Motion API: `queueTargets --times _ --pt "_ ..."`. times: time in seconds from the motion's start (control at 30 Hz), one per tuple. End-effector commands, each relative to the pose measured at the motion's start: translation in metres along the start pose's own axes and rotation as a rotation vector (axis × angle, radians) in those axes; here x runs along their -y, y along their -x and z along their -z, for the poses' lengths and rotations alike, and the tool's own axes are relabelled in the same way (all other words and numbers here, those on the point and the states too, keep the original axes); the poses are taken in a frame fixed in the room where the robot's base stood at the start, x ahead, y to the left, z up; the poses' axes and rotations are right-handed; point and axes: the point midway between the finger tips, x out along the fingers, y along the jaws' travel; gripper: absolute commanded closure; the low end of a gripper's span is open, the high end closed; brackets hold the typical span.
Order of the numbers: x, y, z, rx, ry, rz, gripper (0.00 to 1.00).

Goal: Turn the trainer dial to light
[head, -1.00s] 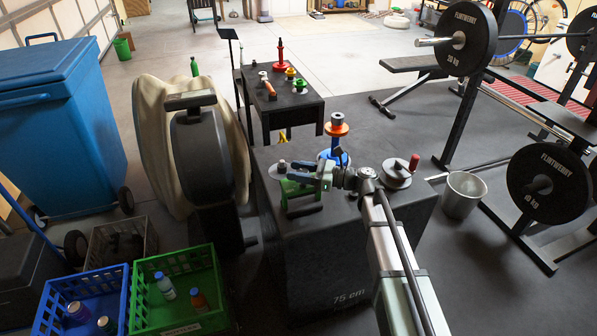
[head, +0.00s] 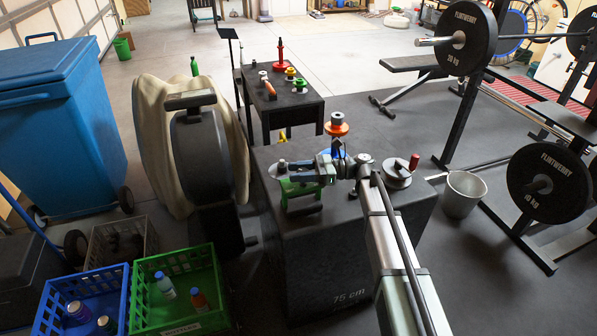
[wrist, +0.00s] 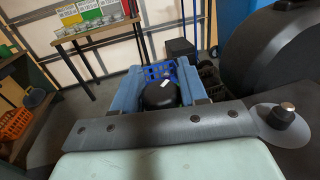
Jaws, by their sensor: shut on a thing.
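The green trainer (head: 292,187) sits on top of the black box, with a black bar along its near side. My gripper (head: 324,167) reaches in from the right at the trainer. In the wrist view, the blue-grey fingers (wrist: 158,92) are shut on a round black dial (wrist: 160,97) with a short white mark on top. The dial sits between the fingers. No setting labels can be read, so I cannot tell where the mark points. In the head view the gripper hides the dial.
The black box (head: 345,270) carries an orange-and-blue spool (head: 337,127) behind my gripper and a grey disc with a red knob (head: 398,174) to the right. A large dark wheel housing (head: 200,155) stands left. A metal bucket (head: 463,193) stands right.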

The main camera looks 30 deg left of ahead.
Motion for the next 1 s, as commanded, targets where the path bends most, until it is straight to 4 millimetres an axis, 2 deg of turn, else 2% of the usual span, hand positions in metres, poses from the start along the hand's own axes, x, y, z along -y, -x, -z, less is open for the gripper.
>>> queueTargets --times 0.2,0.5,1.0 --pt "0.0014 0.0003 0.0008 -0.002 0.0 -0.154 0.88" --pt "-0.0024 0.0003 0.0005 -0.002 0.0 -0.285 0.88" --pt "-0.0045 0.0002 0.0004 -0.001 0.0 -0.319 0.88"
